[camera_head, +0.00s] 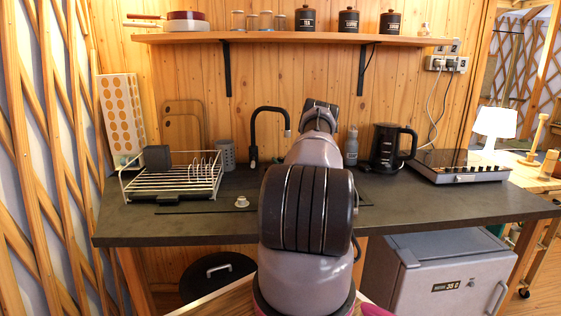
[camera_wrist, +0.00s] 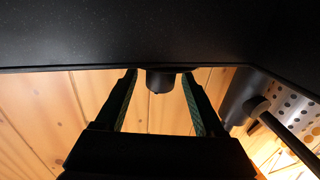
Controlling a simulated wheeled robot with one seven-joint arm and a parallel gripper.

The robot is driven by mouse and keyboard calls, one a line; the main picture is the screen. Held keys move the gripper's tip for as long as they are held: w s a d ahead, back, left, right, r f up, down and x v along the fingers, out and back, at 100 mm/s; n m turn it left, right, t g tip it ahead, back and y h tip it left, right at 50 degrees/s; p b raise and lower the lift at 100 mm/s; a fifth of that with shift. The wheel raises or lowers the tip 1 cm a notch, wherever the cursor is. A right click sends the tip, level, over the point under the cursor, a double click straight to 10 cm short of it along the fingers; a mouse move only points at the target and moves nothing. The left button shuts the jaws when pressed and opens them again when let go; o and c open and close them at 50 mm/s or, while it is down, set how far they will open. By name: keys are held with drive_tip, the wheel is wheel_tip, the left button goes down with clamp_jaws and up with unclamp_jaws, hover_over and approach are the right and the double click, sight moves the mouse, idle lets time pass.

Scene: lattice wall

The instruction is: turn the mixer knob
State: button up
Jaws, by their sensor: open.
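In the wrist view, which looks upside down, a short dark cylinder that looks like the mixer knob (camera_wrist: 160,82) juts from the edge of a dark surface. My gripper (camera_wrist: 159,74) is open, with one green-lined finger on each side of the knob. Gaps show between the knob and both fingers in the picture; I cannot tell how far the fingertips reach along it. The black faucet (camera_head: 254,128) stands at the back of the counter in the head view. My arm hides the gripper and the knob there.
A dish rack (camera_head: 172,180) and a small cup (camera_head: 241,202) are on the dark counter (camera_head: 420,205) to the left. A bottle (camera_head: 351,147), a kettle (camera_head: 388,150) and a hob (camera_head: 460,165) are to the right. In the wrist view, a perforated holder (camera_wrist: 290,103) is at right.

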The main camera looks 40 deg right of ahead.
drive_tip(key=shift+w, duration=0.3)
clamp_jaws()
